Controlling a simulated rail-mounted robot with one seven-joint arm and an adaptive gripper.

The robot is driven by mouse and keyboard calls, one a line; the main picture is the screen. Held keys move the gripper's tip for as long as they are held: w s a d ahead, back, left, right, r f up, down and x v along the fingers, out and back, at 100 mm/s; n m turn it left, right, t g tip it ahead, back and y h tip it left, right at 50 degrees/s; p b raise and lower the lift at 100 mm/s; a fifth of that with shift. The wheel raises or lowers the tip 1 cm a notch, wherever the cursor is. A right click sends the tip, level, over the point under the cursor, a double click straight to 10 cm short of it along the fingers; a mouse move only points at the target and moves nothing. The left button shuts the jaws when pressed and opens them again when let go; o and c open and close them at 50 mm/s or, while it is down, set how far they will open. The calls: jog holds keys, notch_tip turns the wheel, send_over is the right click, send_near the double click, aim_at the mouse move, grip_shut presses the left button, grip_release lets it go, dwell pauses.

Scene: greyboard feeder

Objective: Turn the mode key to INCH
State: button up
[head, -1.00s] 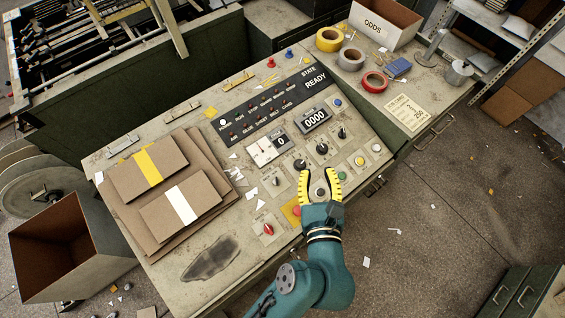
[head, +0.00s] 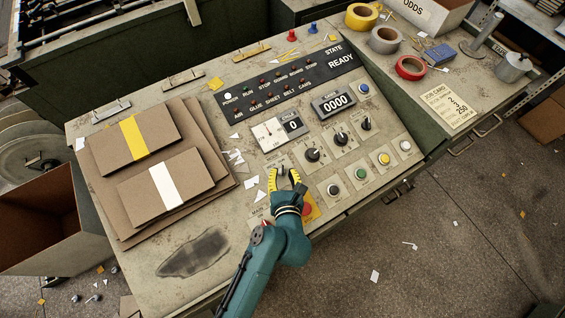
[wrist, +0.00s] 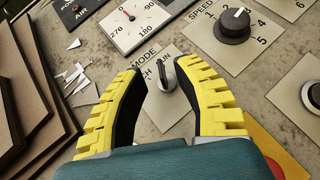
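The mode key (wrist: 167,76) is a small silver and dark switch on a pale plate marked MODE, with RUN at its right and a partly covered label ending in CH at its left. Its slim raised part leans toward the RUN side. My gripper (wrist: 160,72) is open, with one yellow-padded finger on each side of the key. The right finger is very close to the key; I cannot tell whether it touches. In the head view my gripper (head: 284,174) is over the mode plate on the sloping console (head: 212,190) and largely hides the key.
The speed knob (wrist: 235,26) is just right of the fingers, with more knobs and coloured buttons beyond. A white dial (wrist: 130,22) is above. A red button on yellow (head: 307,209) is beside my wrist. Cardboard stacks (head: 150,150) lie to the left.

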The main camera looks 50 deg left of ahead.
jog(key=x, duration=0.4)
jog(key=shift+w+a+f+b, duration=0.15)
jog(key=shift+w+a+b, duration=0.15)
jog(key=shift+b, duration=0.1)
grip_shut()
